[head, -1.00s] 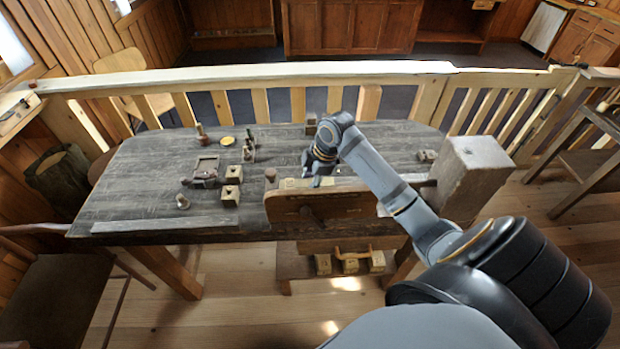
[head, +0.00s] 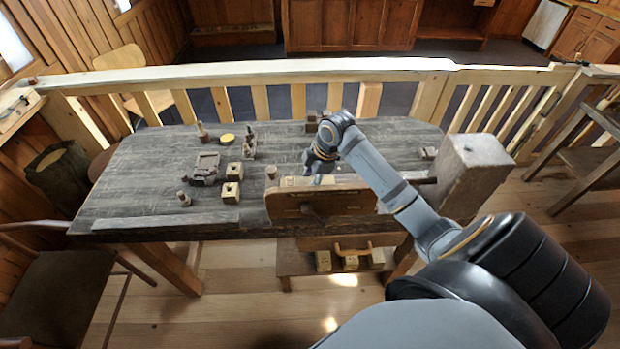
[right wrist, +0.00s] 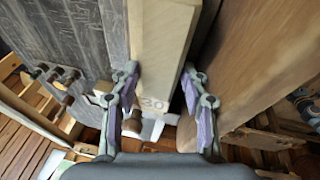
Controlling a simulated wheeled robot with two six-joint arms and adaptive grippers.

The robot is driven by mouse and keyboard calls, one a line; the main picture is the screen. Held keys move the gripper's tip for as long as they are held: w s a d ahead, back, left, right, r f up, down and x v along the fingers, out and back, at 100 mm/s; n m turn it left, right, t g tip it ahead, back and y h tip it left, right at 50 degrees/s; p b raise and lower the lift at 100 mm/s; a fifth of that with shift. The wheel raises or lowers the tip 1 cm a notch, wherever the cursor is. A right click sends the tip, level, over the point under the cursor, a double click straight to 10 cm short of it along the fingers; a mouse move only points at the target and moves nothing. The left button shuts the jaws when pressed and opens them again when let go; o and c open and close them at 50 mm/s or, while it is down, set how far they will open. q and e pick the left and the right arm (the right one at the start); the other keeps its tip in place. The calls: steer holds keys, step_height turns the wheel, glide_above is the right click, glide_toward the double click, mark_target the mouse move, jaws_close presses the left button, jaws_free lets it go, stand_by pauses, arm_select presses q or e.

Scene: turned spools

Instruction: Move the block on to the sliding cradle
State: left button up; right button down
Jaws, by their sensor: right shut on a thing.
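My right gripper (right wrist: 160,88) is shut on a long pale wooden block (right wrist: 156,45) marked "30" at its near end; one finger lies along each side. In the head view my right gripper (head: 318,170) is low over the bench, behind the upright brown board of the vise (head: 335,202), and hides much of what it holds. A dark square frame (head: 207,160), perhaps the sliding cradle, lies left of centre on the bench; I cannot make out its parts. My left gripper is not in view.
Small pegs, a yellow disc (head: 227,138) and a spool (head: 184,199) are nearby. A big wooden block (head: 472,175) stands at the bench's right end. The left bench surface (head: 130,180) is mostly clear.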

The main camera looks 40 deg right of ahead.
steer(key=shift+s+f, duration=0.3)
steer(key=c, duration=1)
jaws_free()
steer(key=o, duration=0.4)
steer(key=shift+w+d+f, duration=0.1)
steer(key=shift+w+f, duration=0.05)
steer(key=shift+w, duration=0.05)
steer(key=shift+s, duration=0.1)
steer(key=shift+c, duration=1.1)
